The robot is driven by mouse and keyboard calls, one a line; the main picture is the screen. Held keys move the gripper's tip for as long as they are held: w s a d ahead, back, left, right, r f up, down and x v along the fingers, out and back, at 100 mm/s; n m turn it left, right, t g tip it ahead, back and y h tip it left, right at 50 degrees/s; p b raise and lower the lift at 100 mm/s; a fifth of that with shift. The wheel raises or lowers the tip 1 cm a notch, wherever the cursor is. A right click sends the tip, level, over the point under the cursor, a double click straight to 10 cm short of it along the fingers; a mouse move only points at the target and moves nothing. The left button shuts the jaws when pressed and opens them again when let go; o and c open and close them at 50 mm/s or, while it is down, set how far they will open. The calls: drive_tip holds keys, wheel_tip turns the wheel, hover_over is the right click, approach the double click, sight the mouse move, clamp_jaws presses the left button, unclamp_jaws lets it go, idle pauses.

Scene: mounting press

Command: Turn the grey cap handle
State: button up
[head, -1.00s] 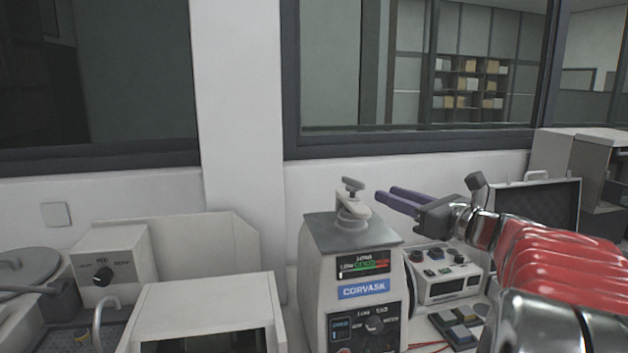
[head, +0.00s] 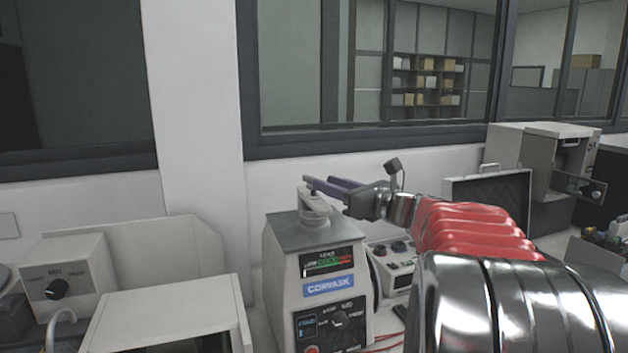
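The grey cap handle (head: 307,192) stands on the pale cap (head: 315,212) on top of the mounting press (head: 285,240), which carries a blue CORVASK label. My gripper (head: 321,181) comes in from the right, level with the handle's top. Its two purple fingers point left and are apart. The fingertips overlap the handle's upper part in the picture and partly hide it. I cannot tell whether they touch it or stand on both sides of it.
A white box-shaped machine (head: 165,313) stands to the left of the press, with a black-knobbed unit (head: 60,282) behind it. A control box (head: 397,268) sits behind the press at right. An open case (head: 492,197) lies further right.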

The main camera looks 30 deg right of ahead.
sight(314, 178)
drive_tip(key=w, duration=0.6)
drive_tip(key=shift+w+a, duration=0.1)
drive_tip(key=shift+a, duration=0.3)
drive_tip(key=shift+c, duration=0.4)
clamp_jaws()
